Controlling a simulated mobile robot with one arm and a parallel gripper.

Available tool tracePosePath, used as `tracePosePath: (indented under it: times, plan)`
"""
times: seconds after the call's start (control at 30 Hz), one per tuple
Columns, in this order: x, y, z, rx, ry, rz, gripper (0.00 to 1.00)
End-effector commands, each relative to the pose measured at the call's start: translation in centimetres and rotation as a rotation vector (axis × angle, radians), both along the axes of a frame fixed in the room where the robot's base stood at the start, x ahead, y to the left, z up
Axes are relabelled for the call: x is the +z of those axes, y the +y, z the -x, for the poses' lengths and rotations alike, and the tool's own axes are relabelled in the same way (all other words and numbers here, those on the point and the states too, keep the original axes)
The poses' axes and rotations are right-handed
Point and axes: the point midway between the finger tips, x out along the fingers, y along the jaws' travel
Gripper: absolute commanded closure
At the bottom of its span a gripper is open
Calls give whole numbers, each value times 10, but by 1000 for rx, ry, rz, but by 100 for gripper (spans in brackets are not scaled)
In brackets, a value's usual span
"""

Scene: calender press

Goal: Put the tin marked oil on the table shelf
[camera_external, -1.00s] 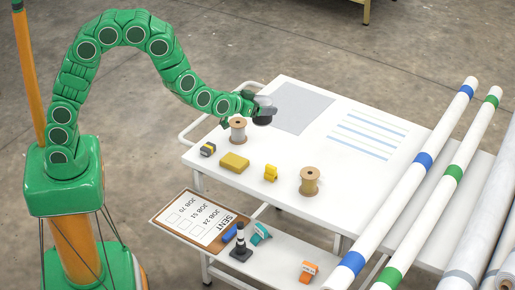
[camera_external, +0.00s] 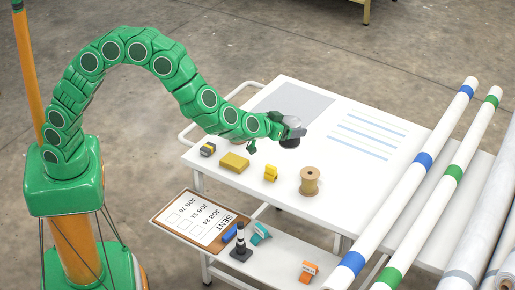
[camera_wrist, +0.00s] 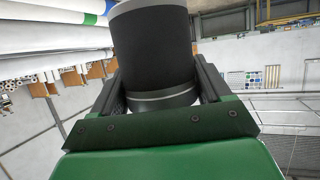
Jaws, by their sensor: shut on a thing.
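My gripper (camera_external: 288,128) is over the white table top in the external view, beside the grey rectangle. It is shut on a dark cylindrical tin (camera_external: 289,142), which also shows between the jaws in the wrist view (camera_wrist: 152,48). The tin has a dark middle band and pale metal rims. No lettering on it is readable, so I cannot confirm an oil mark. I cannot tell how far above the table top it is. The table's lower shelf (camera_external: 286,258) is below the top, towards the front.
On the table top are a wooden spool (camera_external: 311,181), a yellow block (camera_external: 234,162), a small yellow item (camera_external: 271,173) and a dark-striped block (camera_external: 208,150). Long rolls (camera_external: 412,180) lie right.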

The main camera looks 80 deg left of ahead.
Motion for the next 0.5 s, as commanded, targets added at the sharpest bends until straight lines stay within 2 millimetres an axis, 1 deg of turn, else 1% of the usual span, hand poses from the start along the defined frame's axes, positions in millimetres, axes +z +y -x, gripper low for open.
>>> tracePosePath:
  times: [0.03, 0.27, 0.5]
  plan:
    - [-1, -12, 1, 2, 0, 3, 62]
    - [-5, -56, 6, 31, 1, 0, 62]
    - [-13, -103, 20, 63, 2, 0, 62]
